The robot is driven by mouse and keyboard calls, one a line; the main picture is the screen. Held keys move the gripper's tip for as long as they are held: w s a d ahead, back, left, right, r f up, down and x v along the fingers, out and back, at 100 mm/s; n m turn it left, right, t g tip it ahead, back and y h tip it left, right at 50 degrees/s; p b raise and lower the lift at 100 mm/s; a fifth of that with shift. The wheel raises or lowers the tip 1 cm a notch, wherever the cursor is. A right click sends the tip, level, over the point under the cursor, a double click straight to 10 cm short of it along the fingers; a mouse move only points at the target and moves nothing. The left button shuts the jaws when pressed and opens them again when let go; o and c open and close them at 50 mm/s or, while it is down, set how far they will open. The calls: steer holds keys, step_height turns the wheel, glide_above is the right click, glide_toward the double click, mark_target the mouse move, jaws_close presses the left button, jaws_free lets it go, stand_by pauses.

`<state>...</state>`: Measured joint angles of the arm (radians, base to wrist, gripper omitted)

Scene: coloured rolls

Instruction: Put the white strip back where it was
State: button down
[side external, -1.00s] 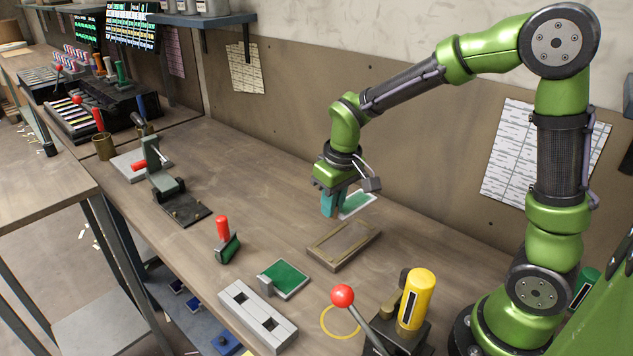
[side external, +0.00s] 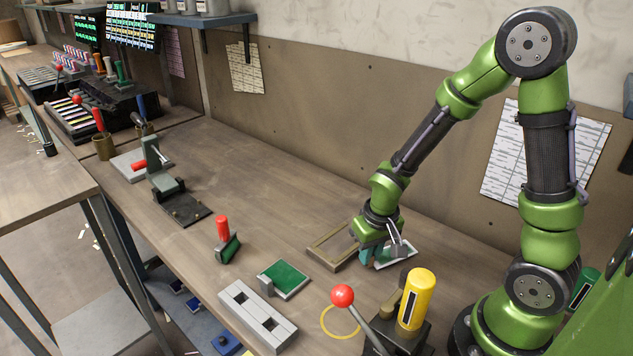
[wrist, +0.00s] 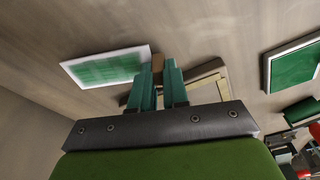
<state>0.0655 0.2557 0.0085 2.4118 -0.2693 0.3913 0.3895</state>
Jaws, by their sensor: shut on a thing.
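The only white piece near my gripper is a white-edged green panel (side external: 402,254); no separate plain white strip can be made out. My gripper (side external: 372,256) is low over the bench, just right of a tan frame (side external: 325,262). In the wrist view the fingers (wrist: 158,80) are close together around a small brown piece (wrist: 158,66). The panel (wrist: 108,67) sticks out to the left from beside the fingertips and seems held by that piece. The tan frame (wrist: 212,90) lies right of the fingers, partly hidden by them.
A green plate (side external: 284,279) and a grey block with square holes (side external: 258,316) lie on the bench. A red-handled tool (side external: 225,240) stands to the left. A red-knobbed lever (side external: 343,296) and yellow cylinder (side external: 416,298) stand in front. The bench behind the frame is clear.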

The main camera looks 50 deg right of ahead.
steer(key=shift+f, duration=0.25)
steer(key=shift+f, duration=0.15)
steer(key=c, duration=1.1)
jaws_free()
steer(key=shift+r, duration=0.2)
steer(key=s+a+r+t+y, duration=0.1)
steer(key=s+a+r+t, duration=0.1)
steer(key=r, duration=0.5)
steer(key=s+a+r+t+y, duration=0.1)
steer(key=s+a+r, duration=0.1)
steer(key=r, duration=0.6)
steer(key=s+a+r+t, duration=0.2)
steer(key=r, duration=0.6)
steer(key=shift+s+t+y, duration=0.15)
steer(key=shift+t+y, duration=0.15)
steer(key=shift+y, duration=0.1)
